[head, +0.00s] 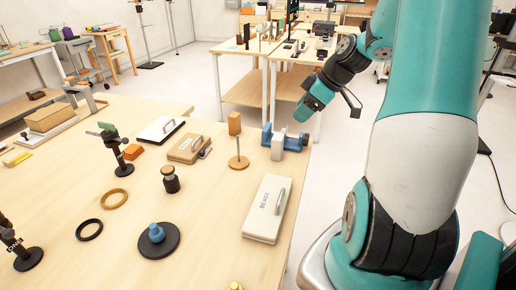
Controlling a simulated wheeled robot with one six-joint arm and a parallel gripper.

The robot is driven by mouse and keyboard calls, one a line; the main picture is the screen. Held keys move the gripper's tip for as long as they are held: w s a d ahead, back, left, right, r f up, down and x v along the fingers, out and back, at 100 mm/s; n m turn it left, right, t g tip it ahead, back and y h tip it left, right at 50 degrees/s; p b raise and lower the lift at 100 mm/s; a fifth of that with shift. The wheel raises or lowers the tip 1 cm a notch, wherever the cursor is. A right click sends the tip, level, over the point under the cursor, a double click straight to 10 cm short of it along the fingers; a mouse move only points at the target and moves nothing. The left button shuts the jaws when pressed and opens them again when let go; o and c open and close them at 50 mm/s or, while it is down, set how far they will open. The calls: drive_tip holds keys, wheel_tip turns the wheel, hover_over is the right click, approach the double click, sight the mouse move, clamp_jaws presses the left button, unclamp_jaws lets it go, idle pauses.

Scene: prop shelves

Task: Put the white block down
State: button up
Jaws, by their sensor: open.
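A pale grey-white block (279,147) stands at the table's right edge, against a blue clamp-like piece (297,137) that shows on both sides of it. I cannot tell whether the two touch. My arm reaches back over the floor beyond the table's right edge. My gripper (352,104) is a small dark shape at its far end, above and to the right of the block and apart from it. It is open; its fingertips are hard to make out, and I see nothing held in it.
A white case marked BEADS (266,210) lies in front of the block. An orange piece on a stand (237,140) is to its left. A brown case (188,148), dark jar (170,180) and blue knob on a black disc (158,238) stand further left. Bare tabletop lies between them.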

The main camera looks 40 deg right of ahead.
drive_tip(key=w+a+r+g+y, duration=0.1)
drive_tip(key=w+a+r+g, duration=0.15)
drive_tip(key=a, duration=1.05)
drive_tip(key=s+a+r+g, duration=0.1)
drive_tip(key=s+a, duration=0.2)
drive_tip(key=a, duration=0.3)
drive_tip(key=s+a+r+n, duration=0.1)
drive_tip(key=s+a, duration=0.1)
drive_tip(key=a, duration=0.3)
drive_tip(key=s+a+r+g, duration=0.1)
drive_tip(key=s+a, duration=0.2)
drive_tip(key=a, duration=0.3)
drive_tip(key=s+a+g, duration=0.1)
drive_tip(key=s+a, duration=0.6)
drive_tip(key=s, duration=0.2)
drive_tip(key=shift+s, duration=0.2)
